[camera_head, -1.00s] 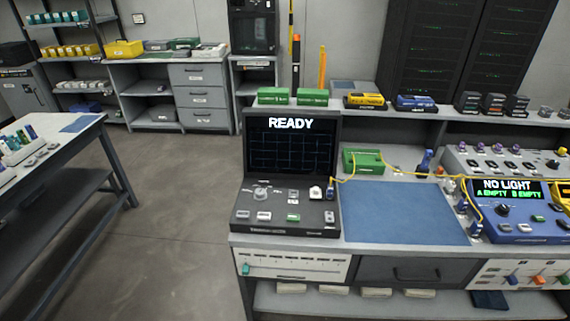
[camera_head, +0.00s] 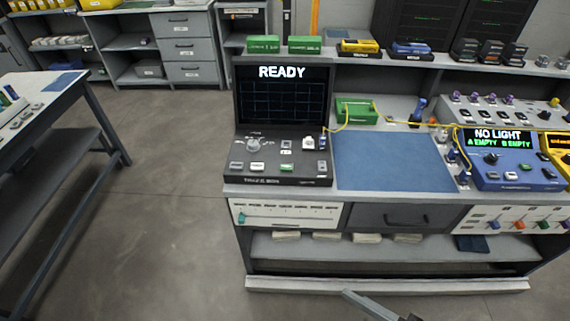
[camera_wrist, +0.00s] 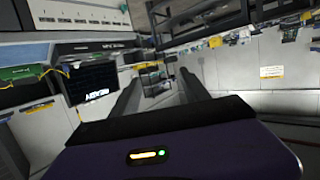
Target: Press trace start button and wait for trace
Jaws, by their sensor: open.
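The dark trace console (camera_head: 270,183) stands at the left of the bench, and its raised screen (camera_head: 284,97) reads READY over an empty grid. Its panel has a knob, several pale buttons and one green button (camera_head: 287,167); the labels are too small to read. A yellow cable plugs in at the panel's right. In the wrist view the screen (camera_wrist: 93,85) shows at the left, turned over. My gripper (camera_wrist: 160,88) is open, with two dark fingers apart and nothing seen between them. It is away from the console, touching no button.
A blue mat (camera_head: 392,162) lies right of the console. A green box (camera_head: 356,111) sits behind it, with the yellow cable running right to a blue meter (camera_head: 505,160) reading NO LIGHT. A side table (camera_head: 50,110) stands left. The floor between is clear.

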